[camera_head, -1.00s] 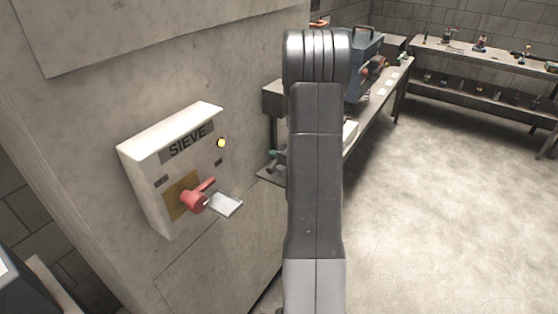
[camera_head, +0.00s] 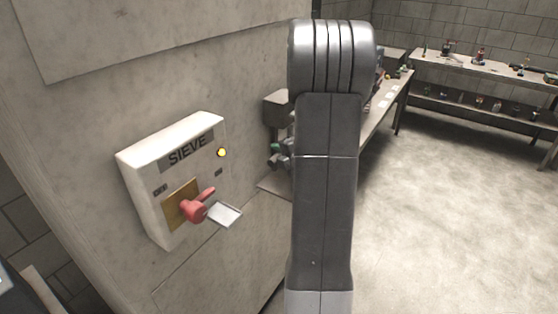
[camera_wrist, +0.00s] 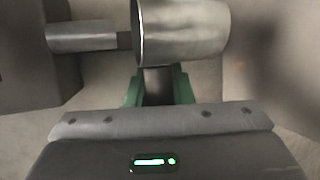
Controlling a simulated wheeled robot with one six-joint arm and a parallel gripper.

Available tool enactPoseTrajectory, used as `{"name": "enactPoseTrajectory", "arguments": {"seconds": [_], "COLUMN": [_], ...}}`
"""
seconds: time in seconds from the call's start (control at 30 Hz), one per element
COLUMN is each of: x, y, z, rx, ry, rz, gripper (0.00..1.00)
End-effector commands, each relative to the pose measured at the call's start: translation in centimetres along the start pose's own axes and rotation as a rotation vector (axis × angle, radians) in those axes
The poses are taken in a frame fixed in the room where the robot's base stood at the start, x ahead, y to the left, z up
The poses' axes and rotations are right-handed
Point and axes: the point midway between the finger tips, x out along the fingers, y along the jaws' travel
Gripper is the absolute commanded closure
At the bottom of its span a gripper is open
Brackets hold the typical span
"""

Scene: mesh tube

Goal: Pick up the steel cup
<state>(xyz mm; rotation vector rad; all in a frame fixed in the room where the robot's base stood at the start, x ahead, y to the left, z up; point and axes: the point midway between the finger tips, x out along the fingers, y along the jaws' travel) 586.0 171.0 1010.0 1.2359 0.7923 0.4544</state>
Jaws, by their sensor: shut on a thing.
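The steel cup (camera_wrist: 182,32) is a shiny metal cylinder at the top middle of the wrist view, lying sideways in the picture with its rim at the left. My gripper (camera_wrist: 158,85) has green fingers just below the cup. They are shut on a narrow grey part directly under the cup, which looks like its handle. The cup's top edge is cut off by the frame. In the head view my arm covers the cup, and I cannot make out my fingers clearly there.
A grey pipe (camera_wrist: 82,37) points at the cup's rim from the left. A SIEVE box (camera_head: 180,175) with a red lever (camera_head: 195,207) is on the concrete wall at left. A workbench (camera_head: 388,98) and a shelf (camera_head: 475,62) stand behind. The floor (camera_head: 450,210) at right is clear.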

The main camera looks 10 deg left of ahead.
Motion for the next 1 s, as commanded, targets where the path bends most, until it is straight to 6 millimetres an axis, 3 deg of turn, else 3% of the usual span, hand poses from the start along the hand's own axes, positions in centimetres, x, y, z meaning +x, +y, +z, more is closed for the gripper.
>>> {"name": "enactPoseTrajectory", "arguments": {"seconds": [1.0], "x": [-9.8], "y": [-3.5], "z": [4.1], "rx": [0.000], "ry": [-0.003], "rz": [0.001], "gripper": [1.00]}}
